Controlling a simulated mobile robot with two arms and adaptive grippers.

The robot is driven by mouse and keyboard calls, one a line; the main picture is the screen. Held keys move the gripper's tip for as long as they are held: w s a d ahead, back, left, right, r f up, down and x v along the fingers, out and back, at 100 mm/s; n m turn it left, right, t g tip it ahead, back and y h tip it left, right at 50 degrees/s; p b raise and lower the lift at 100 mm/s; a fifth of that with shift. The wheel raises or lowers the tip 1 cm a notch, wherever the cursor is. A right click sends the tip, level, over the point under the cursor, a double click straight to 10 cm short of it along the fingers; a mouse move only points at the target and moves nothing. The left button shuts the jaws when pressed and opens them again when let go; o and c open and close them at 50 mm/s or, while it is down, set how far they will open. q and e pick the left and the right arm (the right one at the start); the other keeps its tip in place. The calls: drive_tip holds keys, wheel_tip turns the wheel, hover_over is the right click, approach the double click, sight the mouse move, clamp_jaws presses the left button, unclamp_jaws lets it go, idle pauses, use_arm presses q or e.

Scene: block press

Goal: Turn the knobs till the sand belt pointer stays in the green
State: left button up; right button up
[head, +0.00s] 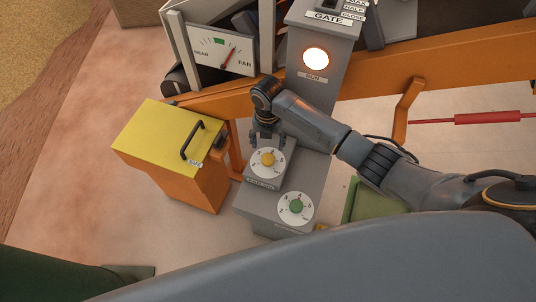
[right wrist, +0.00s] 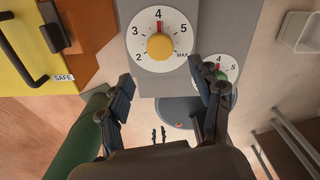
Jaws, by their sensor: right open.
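The pointer gauge (head: 209,57) at the top of the head view has a white face marked NEAR and FAR. Its red needle (head: 230,55) leans right, on the FAR side of the green patch (head: 219,41). The yellow knob (head: 267,159) sits on a numbered dial; in the right wrist view the yellow knob (right wrist: 159,46) has a red mark at 4. The green knob (head: 296,207) is on the lower dial, partly hidden by a finger in the right wrist view. My right gripper (head: 267,138) is open and empty close to the yellow knob, apart from it. My left gripper is out of view.
A yellow-topped orange box (head: 150,135) with a black handle, marked SAFE, stands left of the knobs. A grey post (head: 312,85) carries a glowing RUN lamp (head: 316,58) and a GATE switch. An orange beam (head: 450,61) crosses behind. A green object (head: 368,200) lies under my right arm.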

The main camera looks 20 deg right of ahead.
sight(268, 158)
wheel_tip(268, 158, down, 9)
drive_tip(key=shift+r+b, duration=0.2)
drive_tip(key=shift+b, duration=0.1)
drive_tip(key=c, duration=1.2)
drive_tip(key=shift+o, duration=0.2)
